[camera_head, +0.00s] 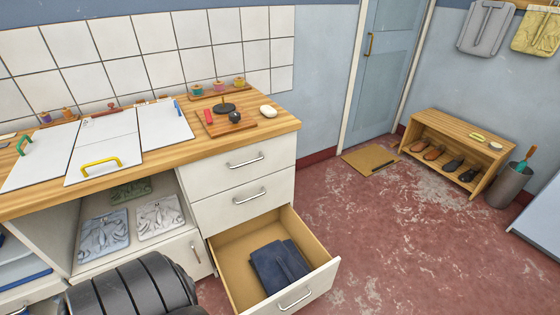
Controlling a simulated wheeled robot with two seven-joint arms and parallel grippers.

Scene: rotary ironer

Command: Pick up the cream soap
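A cream, rounded bar that looks like the cream soap (268,111) lies on the wooden counter (280,126), near its right end. It sits just right of a wooden board (243,128) and apart from it. A smaller cream piece (495,146) lies on the wooden bench at the right; it is too small to tell what it is. Neither of my grippers shows in the head view.
The board holds a black knob-like item (234,117) and a dark disc. An open lower drawer (317,286) with dark blue folded cloth (279,267) juts out below the counter. White panels (103,146) cover the counter's left. The red floor between drawer and bench (446,123) is clear.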

